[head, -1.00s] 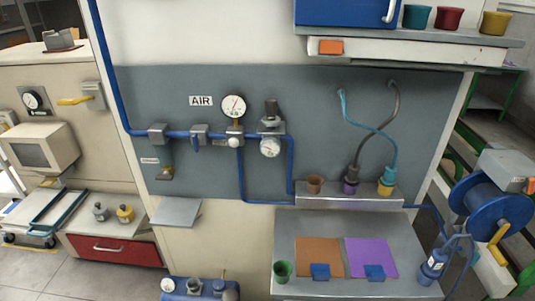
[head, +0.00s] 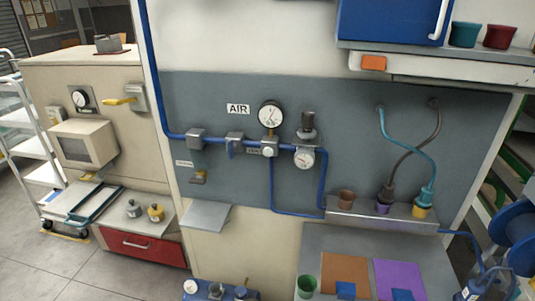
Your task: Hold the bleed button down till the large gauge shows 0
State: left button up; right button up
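The large round white gauge (head: 270,114) is on the grey wall panel, right of the AIR sign (head: 238,109). It stands above the blue pipe. Its needle is too small to read surely. Below it on the pipe is a fitting with a pale round button (head: 268,151), which may be the bleed button; a small label beside it is too small to read. A smaller gauge (head: 304,158) sits to the right under a dark-topped regulator (head: 308,124). Neither of my grippers is in view.
A blue-handled valve (head: 233,145) and a small tap (head: 199,177) are left of the button. A small grey shelf (head: 206,215) juts out below. A ledge with cups (head: 380,221) and a bench with coloured mats (head: 345,270) are at right.

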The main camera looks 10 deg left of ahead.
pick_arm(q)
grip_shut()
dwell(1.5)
